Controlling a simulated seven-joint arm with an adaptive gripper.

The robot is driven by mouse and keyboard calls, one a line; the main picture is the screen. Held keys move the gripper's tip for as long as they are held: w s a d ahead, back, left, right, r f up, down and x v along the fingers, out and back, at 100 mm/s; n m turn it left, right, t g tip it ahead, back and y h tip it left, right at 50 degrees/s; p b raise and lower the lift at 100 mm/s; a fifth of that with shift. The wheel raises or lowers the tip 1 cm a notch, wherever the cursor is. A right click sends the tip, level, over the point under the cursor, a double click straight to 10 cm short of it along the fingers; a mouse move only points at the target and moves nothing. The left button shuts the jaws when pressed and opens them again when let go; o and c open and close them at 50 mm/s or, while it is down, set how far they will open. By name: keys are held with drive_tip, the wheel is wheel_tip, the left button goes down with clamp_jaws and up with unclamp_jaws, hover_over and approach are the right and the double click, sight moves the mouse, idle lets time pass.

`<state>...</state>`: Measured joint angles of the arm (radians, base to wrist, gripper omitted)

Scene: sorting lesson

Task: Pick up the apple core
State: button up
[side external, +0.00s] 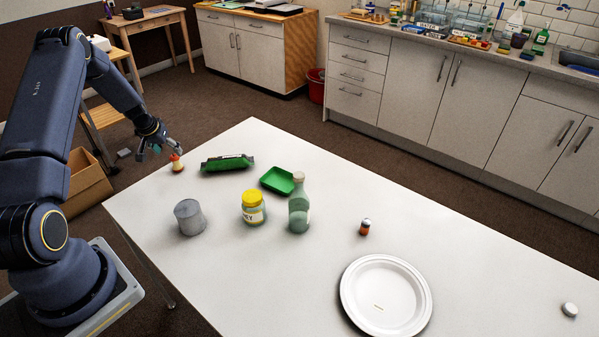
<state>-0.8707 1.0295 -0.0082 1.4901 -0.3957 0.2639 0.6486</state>
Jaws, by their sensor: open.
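The apple core (177,163) stands near the far left edge of the white table. It is small, with red and orange ends and a paler middle. My gripper (162,150) is open, close to the apple core, up and to its left in the side view. The fingers are small here, and I cannot tell whether one touches the core. Nothing shows between the fingers.
On the white table (480,270) stand a green packet (227,163), green tray (275,181), grey can (189,218), yellow-lidded jar (253,208), green bottle (299,207), battery (365,227), white plate (362,290) and small white item (569,310). The right side is mostly clear.

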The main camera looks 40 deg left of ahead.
sight(172, 158)
drive_tip(key=x, duration=0.8)
drive_tip(key=shift+s+a+f, duration=0.1)
drive_tip(key=shift+s+a, duration=0.1)
drive_tip(key=shift+a, duration=0.1)
drive_tip(key=c, duration=1.1)
